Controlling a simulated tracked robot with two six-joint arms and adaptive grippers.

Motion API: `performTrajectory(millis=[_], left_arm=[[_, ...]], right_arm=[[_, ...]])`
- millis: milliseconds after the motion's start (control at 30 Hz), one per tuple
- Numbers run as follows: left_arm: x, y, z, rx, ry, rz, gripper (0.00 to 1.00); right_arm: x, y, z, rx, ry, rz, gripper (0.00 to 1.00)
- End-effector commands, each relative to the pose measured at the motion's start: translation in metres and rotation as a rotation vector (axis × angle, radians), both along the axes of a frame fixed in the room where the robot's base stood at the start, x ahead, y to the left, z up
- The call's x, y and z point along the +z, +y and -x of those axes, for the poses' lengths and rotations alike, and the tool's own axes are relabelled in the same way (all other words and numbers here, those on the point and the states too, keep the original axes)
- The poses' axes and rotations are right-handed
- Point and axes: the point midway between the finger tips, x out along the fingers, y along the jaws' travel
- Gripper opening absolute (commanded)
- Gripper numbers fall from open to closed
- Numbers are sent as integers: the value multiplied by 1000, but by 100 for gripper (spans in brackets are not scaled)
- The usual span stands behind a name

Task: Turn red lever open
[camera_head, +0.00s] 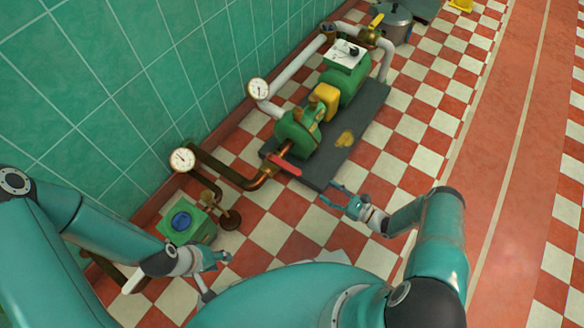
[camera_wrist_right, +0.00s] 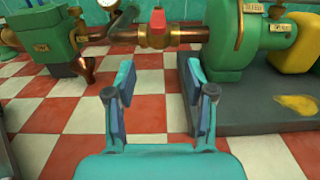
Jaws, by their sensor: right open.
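The red lever (camera_head: 285,164) sits on a brass valve in the copper pipe, left of the green pump. In the right wrist view the red lever (camera_wrist_right: 157,20) is at the top, above the brass valve body (camera_wrist_right: 157,38). My right gripper (camera_head: 335,199) is open and empty. It is apart from the lever, to its lower right in the head view. In the right wrist view, the lever shows beyond the space between the fingers of my right gripper (camera_wrist_right: 159,73). My left gripper (camera_head: 217,272) is at the lower left, fingers spread, away from the lever.
The green pump (camera_head: 297,133) stands on a dark base (camera_head: 370,115), whose corner is close to my right gripper. A green box with a blue top (camera_head: 187,225) is near my left gripper. Two gauges (camera_head: 182,159) (camera_head: 257,88) stand by the tiled wall. Checkered floor lies open at the right.

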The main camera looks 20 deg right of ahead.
Motion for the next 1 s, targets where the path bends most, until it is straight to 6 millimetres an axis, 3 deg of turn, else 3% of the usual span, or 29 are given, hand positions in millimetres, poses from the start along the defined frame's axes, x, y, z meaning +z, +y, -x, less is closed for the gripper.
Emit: performTrajectory(millis=[700,1000], left_arm=[[-23,0,0,0,0,0,40],[-26,0,0,0,0,0,40]], right_arm=[[-2,87,-107,10,1,2,54],[0,100,-125,7,1,2,54]])
